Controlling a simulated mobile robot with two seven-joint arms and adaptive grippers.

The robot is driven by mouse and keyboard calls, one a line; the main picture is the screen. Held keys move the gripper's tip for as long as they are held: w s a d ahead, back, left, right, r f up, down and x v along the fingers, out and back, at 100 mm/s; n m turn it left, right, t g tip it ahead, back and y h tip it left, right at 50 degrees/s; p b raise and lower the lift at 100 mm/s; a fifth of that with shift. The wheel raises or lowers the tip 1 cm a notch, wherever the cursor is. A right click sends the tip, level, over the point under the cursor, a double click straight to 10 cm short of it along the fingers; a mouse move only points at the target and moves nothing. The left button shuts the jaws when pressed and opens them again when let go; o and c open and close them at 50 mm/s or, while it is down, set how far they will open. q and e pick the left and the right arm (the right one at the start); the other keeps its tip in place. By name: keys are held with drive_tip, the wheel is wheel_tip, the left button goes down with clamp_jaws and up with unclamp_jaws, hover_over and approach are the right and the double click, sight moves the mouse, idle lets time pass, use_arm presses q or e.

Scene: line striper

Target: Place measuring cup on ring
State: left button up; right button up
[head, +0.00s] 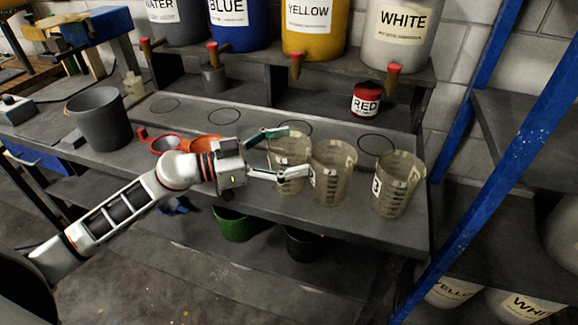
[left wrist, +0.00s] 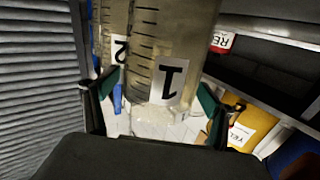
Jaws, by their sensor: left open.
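Three clear measuring cups stand upright on the grey bench. Cup 1 (head: 289,150) is the leftmost, cup 2 (head: 334,172) stands just right of it, and cup 3 (head: 398,184) is farther right. My left gripper (head: 295,153) is open, with its fingers on either side of cup 1. In the left wrist view, cup 1 (left wrist: 172,50) shows large between the fingers, its label upside down, with cup 2 (left wrist: 117,60) behind at left. Thin dark rings mark the bench behind: a far-left ring (head: 165,105), another (head: 224,117), a third (head: 311,131) partly hidden, and a right ring (head: 362,146).
A grey bucket (head: 99,120) and red and orange items (head: 206,144) lie to the left. A red paint can (head: 367,101) stands behind the rings. Large paint buckets with taps line the shelf above. A blue post (head: 490,150) rises at the right.

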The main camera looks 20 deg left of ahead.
use_arm(q)
drive_tip(key=c, duration=1.4)
drive_tip(key=shift+r, duration=0.1)
drive_tip(key=shift+c, duration=0.2)
